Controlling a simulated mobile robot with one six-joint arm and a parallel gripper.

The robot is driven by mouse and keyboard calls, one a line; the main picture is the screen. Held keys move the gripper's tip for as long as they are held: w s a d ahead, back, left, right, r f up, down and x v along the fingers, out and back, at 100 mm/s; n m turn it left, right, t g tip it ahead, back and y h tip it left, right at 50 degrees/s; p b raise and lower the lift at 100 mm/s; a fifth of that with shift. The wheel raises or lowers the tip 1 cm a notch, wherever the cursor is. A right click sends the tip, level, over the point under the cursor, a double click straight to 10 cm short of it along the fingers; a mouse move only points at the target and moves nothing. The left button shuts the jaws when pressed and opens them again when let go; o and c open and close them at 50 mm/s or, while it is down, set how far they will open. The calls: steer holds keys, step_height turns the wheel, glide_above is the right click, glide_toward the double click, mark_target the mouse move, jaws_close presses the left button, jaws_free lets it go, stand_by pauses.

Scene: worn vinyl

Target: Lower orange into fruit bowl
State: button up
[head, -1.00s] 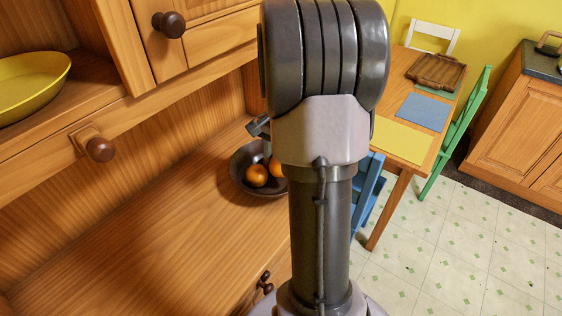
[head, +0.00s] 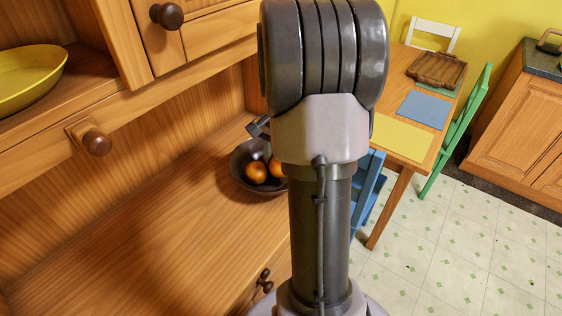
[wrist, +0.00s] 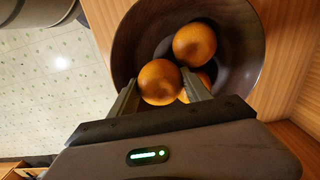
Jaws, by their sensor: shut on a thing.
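The fruit bowl (wrist: 240,45) is dark brown and round, and it stands on the wooden dresser top; it also shows in the head view (head: 238,166), partly behind my arm. My gripper (wrist: 158,79) is over the bowl, its two fingers shut on an orange (wrist: 158,84) at the bowl's near side. A second orange (wrist: 195,43) lies in the bowl beyond the held one. A third orange (wrist: 205,80) is partly hidden behind the right finger. I cannot tell whether the held orange touches the bowl or the other fruit. In the head view, my arm hides most of the gripper.
The dresser top (head: 130,245) is clear to the left of the bowl. A yellow dish (head: 30,78) sits on the shelf at upper left. A dining table (head: 408,140) with placemats and a wooden tray (head: 436,69) stands at the right, with a green chair (head: 462,130).

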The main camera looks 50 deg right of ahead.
steer(key=shift+f, duration=0.15)
steer(key=o, duration=1.6)
step_height(320, 180, up, 18)
steer(key=p, duration=0.8)
steer(key=a+r+n+t+b, duration=0.25)
steer(key=a+n, duration=0.45)
steer(key=a, duration=1.5)
steer(key=s+a+n+t, duration=0.1)
steer(key=s+a+n, duration=0.1)
steer(key=a, duration=0.2)
steer(key=s+a+f+n+t+y, duration=0.1)
steer(key=s+a+n, duration=0.1)
steer(key=s+a, duration=0.1)
steer(key=s+a+f+n+t+y, duration=0.1)
steer(key=s+a, duration=0.1)
steer(key=a, duration=0.4)
steer(key=shift+s+n, duration=0.35)
steer(key=shift+n, duration=0.05)
